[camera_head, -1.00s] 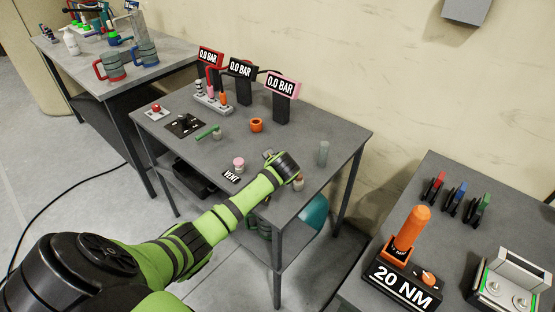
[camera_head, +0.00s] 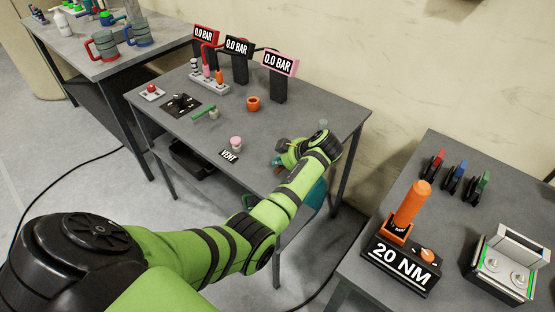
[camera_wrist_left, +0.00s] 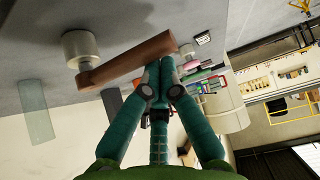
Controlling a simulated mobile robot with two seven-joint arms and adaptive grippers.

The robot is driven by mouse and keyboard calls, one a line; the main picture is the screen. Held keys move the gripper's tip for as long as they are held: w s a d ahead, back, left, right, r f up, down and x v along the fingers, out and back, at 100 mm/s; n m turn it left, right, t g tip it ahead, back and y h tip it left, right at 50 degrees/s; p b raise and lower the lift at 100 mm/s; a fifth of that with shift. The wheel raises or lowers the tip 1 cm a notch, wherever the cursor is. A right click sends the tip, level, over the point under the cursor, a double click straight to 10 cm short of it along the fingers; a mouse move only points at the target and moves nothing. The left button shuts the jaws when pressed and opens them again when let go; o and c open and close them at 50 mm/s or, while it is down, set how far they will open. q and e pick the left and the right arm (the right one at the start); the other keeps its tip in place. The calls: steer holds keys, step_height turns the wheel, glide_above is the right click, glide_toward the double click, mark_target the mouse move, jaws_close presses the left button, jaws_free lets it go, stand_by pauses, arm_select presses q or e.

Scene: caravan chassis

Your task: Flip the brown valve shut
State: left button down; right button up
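The brown valve is a flat brown lever (camera_wrist_left: 128,62) on a pale round post (camera_wrist_left: 80,48), seen close up in the left wrist view. In the head view it is hidden behind my left arm. My left gripper (camera_wrist_left: 160,72) has teal fingers that come together at the tips. The fingertips are at the lever's free end, away from the post; I cannot tell whether they touch it. Nothing shows held between them. In the head view the left gripper (camera_head: 280,159) is low over the right part of the middle table (camera_head: 190,130). My right gripper is not in view.
A pink-topped knob (camera_head: 235,142) by the VENT label (camera_head: 229,155), an orange ring (camera_head: 253,103) and a green-handled valve (camera_head: 207,112) stand left of my gripper. Three gauges line the back, including a pink one (camera_head: 279,76). A grey translucent cylinder (camera_wrist_left: 36,110) stands near the brown valve.

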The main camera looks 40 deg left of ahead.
arm_select(q)
steer(key=shift+d, duration=0.15)
stand_by(0.4)
steer(key=a, duration=0.2)
steer(key=a+r, duration=0.1)
steer(key=a, duration=0.1)
steer(key=shift+a+p, duration=0.2)
steer(key=shift+p, duration=0.1)
steer(key=w+b+v, duration=0.1)
steer(key=b+v, duration=0.1)
steer(key=v, duration=0.8)
steer(key=shift+s+d, duration=0.2)
steer(key=shift+d, duration=0.1)
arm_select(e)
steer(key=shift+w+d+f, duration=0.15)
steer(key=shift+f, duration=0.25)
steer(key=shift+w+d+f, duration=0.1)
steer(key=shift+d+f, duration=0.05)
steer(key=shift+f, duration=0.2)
arm_select(q)
steer(key=shift+f, duration=0.2)
